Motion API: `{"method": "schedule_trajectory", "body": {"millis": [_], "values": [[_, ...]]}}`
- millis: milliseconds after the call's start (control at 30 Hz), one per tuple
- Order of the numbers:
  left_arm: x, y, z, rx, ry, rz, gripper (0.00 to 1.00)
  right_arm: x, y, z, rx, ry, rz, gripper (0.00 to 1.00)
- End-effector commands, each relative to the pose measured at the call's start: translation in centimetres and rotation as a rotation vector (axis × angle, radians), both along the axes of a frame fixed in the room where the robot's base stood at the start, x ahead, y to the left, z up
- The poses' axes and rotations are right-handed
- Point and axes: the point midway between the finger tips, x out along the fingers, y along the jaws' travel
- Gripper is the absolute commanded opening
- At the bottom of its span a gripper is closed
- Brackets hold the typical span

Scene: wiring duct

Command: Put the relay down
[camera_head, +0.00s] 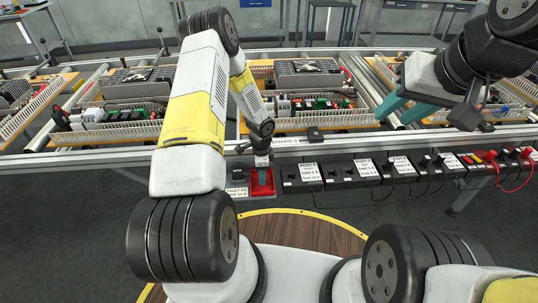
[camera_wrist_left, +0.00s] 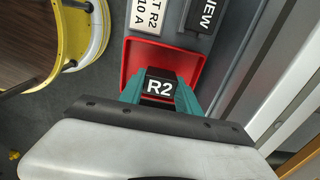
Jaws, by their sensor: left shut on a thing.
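The relay (camera_wrist_left: 160,86) is a dark block marked R2, held between the teal fingertips of my left gripper (camera_wrist_left: 160,95). In the head view my left gripper (camera_head: 262,158) is over a small red tray (camera_head: 262,188) on the front rail. In the left wrist view the red tray (camera_wrist_left: 134,50) lies around and below the relay. I cannot tell whether the relay touches the tray floor. My right gripper (camera_head: 404,108) has its teal fingers apart and empty, above the workbench at the right.
A white label (camera_wrist_left: 150,15) with R2 10 A stands beside the tray. Black labelled boxes (camera_head: 300,178) line the rail to its right, with red cables (camera_head: 515,180) at the far end. Wiring-duct panels with components (camera_head: 310,105) lie behind the rail.

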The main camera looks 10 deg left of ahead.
Motion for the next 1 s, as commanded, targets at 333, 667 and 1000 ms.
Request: {"method": "schedule_trajectory", "body": {"millis": [333, 667, 1000], "values": [[0.0, 0.0, -0.8, 0.001, -0.002, 0.0, 0.06, 0.0, 0.0, 0.0, 0.0, 0.0, 0.0, 0.36], [0.0, 0.0, -0.9, 0.001, -0.002, 0.001, 0.61, 0.0, 0.0, 0.0, 0.0, 0.0, 0.0, 0.36], [0.1, 0.1, 1.2, 0.0, -0.004, 0.002, 0.61, 0.0, 0.0, 0.0, 0.0, 0.0, 0.0, 0.36]]}}
